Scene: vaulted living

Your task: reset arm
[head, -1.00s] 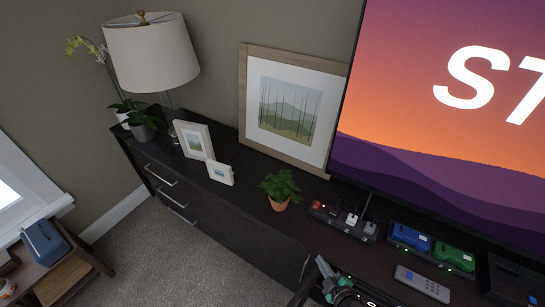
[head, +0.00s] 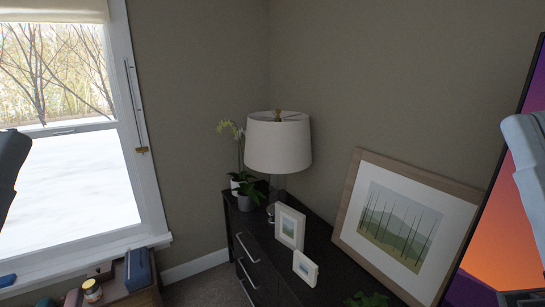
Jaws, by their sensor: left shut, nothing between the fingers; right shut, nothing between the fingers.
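The task names no object apart from my arms. In the head view, a dark grey part of my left arm (head: 10,168) shows at the left edge, in front of the window. A pale grey part of my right arm (head: 528,165) shows at the right edge, in front of the television. Both are cut off by the frame, and neither gripper's fingers can be seen.
A dark cabinet (head: 262,249) bears a white-shaded lamp (head: 278,145), potted plants, two small white frames and a large framed landscape (head: 350,215). A television (head: 505,220) stands right. A window (head: 60,180) and a side table (head: 145,297) are left.

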